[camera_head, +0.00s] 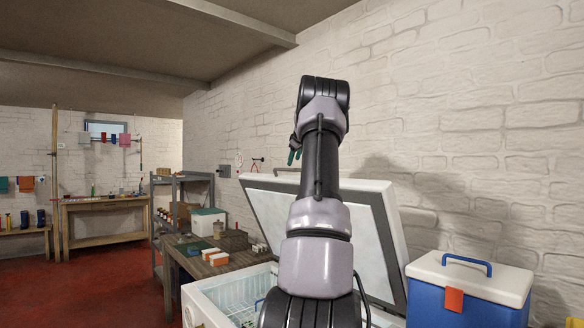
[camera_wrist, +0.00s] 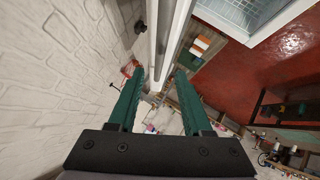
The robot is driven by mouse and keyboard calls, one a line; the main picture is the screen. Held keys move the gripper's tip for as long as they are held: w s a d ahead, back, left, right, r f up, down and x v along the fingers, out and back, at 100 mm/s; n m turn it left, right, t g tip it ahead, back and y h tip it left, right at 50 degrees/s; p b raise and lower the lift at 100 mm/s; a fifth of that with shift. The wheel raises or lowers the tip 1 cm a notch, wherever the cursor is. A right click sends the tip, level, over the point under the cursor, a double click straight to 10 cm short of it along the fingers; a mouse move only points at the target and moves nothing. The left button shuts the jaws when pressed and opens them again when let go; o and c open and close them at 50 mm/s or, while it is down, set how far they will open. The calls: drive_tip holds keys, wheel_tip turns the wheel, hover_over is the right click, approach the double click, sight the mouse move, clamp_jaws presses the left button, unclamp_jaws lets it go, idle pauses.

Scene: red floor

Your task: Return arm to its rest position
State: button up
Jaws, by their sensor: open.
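My arm (camera_head: 316,215) rises in front of me in the head view, its upper links bent over above the open chest freezer. My gripper (camera_wrist: 160,80) shows in the wrist view as two green fingers, apart, with nothing between them. In the head view only a bit of green finger (camera_head: 293,155) shows at the left of the wrist; the rest is hidden behind the arm. The freezer lid (camera_head: 385,225) stands raised and leans toward the wall. The freezer body (camera_head: 205,300) is white with a wire basket (camera_head: 235,290) inside, partly hidden by my arm.
A blue cooler with a white lid (camera_head: 470,280) stands at the right. A wooden table (camera_head: 185,262) with boxes and small items stands left of the freezer. A metal shelf (camera_head: 182,182) is behind it. The brick wall (camera_head: 480,120) is close on the right. Red floor (camera_head: 90,295) at left is clear.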

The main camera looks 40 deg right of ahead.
drive_tip(key=shift+v, duration=1.1)
drive_tip(key=s+a+r+m+y, duration=0.1)
drive_tip(key=s+a, duration=0.2)
drive_tip(key=a, duration=0.7)
drive_tip(key=s+a+g+y, duration=0.1)
drive_tip(key=s+a, duration=0.2)
drive_tip(key=a, duration=0.8)
drive_tip(key=s+a+r+m+y, duration=0.1)
drive_tip(key=s+a, duration=0.2)
drive_tip(key=a, duration=0.7)
drive_tip(key=s+a+f+m+y, duration=0.1)
drive_tip(key=s+a+f, duration=0.4)
drive_tip(key=s, duration=0.4)
drive_tip(key=s+a+f+m+g+y, duration=0.1)
drive_tip(key=s+a+f, duration=0.3)
drive_tip(key=s+a, duration=0.4)
drive_tip(key=s+a+f+m+y, duration=0.1)
drive_tip(key=s+a+f+m, duration=0.2)
drive_tip(key=s, duration=0.8)
drive_tip(key=a+f, duration=0.2)
drive_tip(key=a, duration=0.2)
drive_tip(key=shift+s+f+g, duration=0.2)
drive_tip(key=shift+f+g, duration=0.1)
drive_tip(key=shift+f, duration=0.05)
